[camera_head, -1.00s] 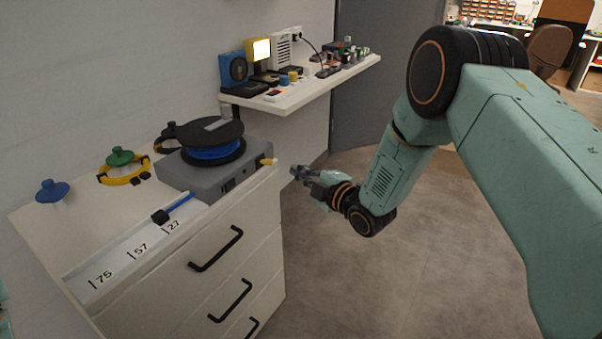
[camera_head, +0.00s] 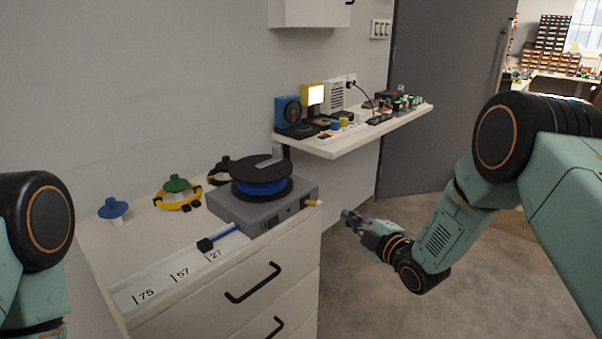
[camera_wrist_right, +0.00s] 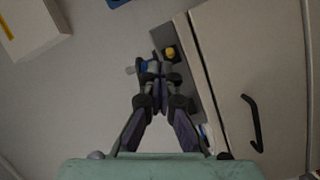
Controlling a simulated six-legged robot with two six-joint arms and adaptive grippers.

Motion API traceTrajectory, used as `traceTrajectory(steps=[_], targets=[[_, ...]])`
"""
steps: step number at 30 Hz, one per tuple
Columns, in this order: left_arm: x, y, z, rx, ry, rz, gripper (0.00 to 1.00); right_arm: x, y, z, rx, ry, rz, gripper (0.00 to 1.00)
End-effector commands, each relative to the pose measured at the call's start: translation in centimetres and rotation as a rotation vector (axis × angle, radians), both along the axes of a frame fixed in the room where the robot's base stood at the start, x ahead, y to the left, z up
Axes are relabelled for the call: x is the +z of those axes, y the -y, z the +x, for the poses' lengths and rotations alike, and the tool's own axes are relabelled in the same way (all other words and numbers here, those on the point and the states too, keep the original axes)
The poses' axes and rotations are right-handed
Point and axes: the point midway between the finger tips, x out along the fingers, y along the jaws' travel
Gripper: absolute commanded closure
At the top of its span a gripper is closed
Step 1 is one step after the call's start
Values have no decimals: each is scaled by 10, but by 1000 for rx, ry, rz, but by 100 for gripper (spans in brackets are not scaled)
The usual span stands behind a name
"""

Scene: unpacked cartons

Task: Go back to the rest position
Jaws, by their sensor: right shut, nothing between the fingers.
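My right gripper (camera_head: 352,219) is shut and empty, held in the air to the right of the white drawer cabinet (camera_head: 215,291). In the right wrist view its fingers (camera_wrist_right: 152,80) are together, with the cabinet's drawer front and black handle to the right. My left arm (camera_head: 36,245) shows at the left edge of the head view; its gripper is outside the picture.
A grey box (camera_head: 260,207) with a blue-black spool (camera_head: 262,182) stands on the cabinet. A blue knob (camera_head: 113,208), a green knob (camera_head: 176,184) and a numbered strip (camera_head: 178,272) are beside it. A wall shelf (camera_head: 345,141) holds several devices. Open floor (camera_head: 400,310) lies right.

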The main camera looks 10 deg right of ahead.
Motion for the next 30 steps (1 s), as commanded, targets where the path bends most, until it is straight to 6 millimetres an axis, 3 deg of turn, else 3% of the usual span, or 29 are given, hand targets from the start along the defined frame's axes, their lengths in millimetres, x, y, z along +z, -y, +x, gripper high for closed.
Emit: traceTrajectory(steps=[2, 5, 11, 15, 21, 27, 30], targets=[[0, 0, 0, 0, 0, 0, 60, -4, 1, 0, -14, -39, 56, 100], [0, 0, 0, 0, 0, 0, 60, -27, 8, -11, -81, -174, 194, 100], [1, 0, 0, 0, 0, 0, 60, -111, 13, -88, -325, -582, 511, 100], [1, 0, 0, 0, 0, 0, 60, -163, 12, -164, -529, -835, 662, 100], [3, 0, 0, 0, 0, 0, 60, -209, 11, -287, -846, -1131, 784, 100], [5, 0, 0, 0, 0, 0, 60, -221, 12, -409, -1132, -1346, 775, 100], [5, 0, 0, 0, 0, 0, 60, -218, 13, -451, -1205, -1412, 731, 100]])
